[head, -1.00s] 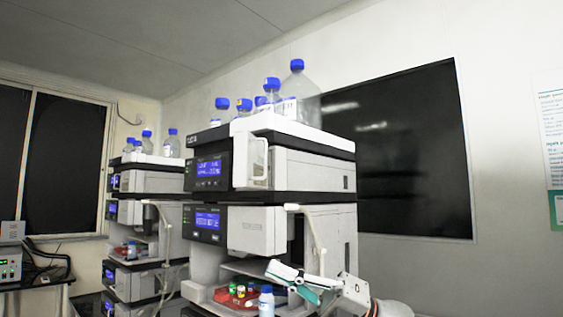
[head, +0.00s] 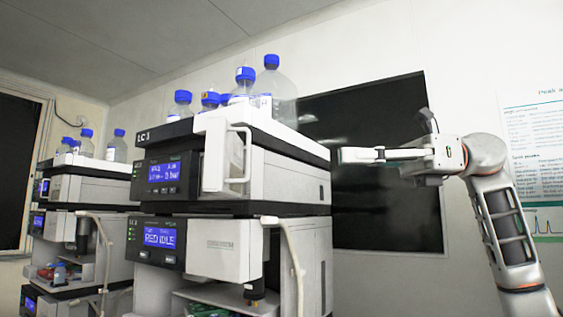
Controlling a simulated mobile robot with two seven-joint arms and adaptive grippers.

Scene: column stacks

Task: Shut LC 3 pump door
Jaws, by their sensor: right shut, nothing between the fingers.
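The near stack's upper module, the pump (head: 290,175), is labelled LC 3 and has a lit blue display. Its white pump door (head: 213,155) stands out from the front, apparently open, with a pale bar handle (head: 248,155) on its right side. My right gripper (head: 346,155) is shut and empty. It is to the right of the stack at about the door's height, fingers pointing left, and apart from the door and handle. My left gripper is not in view.
Blue-capped bottles (head: 271,90) stand on top of the pump. Below it is a module (head: 210,246) with a blue display and a pale tube (head: 296,265). A second stack (head: 85,195) stands at the left. A dark wall panel (head: 385,220) is behind my right gripper.

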